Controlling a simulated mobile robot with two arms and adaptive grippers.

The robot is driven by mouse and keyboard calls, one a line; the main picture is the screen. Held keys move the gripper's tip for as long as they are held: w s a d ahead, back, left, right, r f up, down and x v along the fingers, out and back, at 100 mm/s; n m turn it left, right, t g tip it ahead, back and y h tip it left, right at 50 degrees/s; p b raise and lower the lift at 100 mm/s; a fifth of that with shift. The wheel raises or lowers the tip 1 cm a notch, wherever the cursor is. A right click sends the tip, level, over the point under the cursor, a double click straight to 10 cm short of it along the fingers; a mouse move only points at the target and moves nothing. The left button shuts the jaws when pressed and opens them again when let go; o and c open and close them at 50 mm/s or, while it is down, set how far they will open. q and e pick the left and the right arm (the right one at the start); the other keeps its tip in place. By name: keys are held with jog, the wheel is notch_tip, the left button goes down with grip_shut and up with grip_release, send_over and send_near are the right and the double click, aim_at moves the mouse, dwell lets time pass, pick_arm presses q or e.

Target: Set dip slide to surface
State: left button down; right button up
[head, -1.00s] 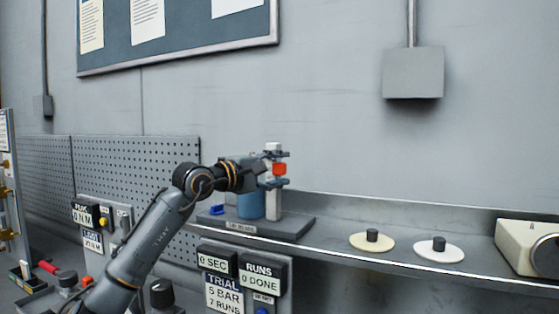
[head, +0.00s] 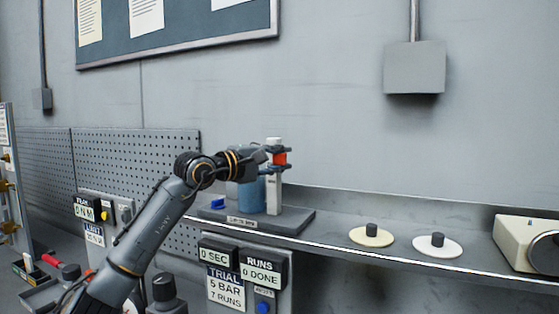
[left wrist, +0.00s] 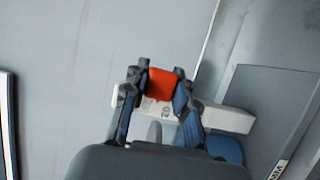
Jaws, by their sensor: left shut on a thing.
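The dip slide is an orange-red block (head: 280,158) on an upright white post (head: 274,195), close under the post's top. The post stands at the back of a dark base (head: 295,222) beside a blue cylinder (head: 250,197). My left gripper (head: 279,157) is shut on the slide from the left. In the left wrist view the slide (left wrist: 160,84) sits between the two fingers, with the white post (left wrist: 228,119) running behind it; the printed marks on the post are partly hidden. My right gripper is not in view.
The base sits on a grey shelf (head: 330,215). Two pale discs with black knobs (head: 371,235) (head: 438,246) and a beige box with a dark dial (head: 526,243) are to the right. A perforated panel (head: 130,160) is at left.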

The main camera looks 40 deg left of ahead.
pick_arm(q)
jog(key=shift+r, duration=0.7)
jog(key=shift+s, duration=0.1)
jog(key=c, duration=1)
grip_release()
jog(key=shift+c, duration=0.2)
jog(key=shift+f, duration=0.15)
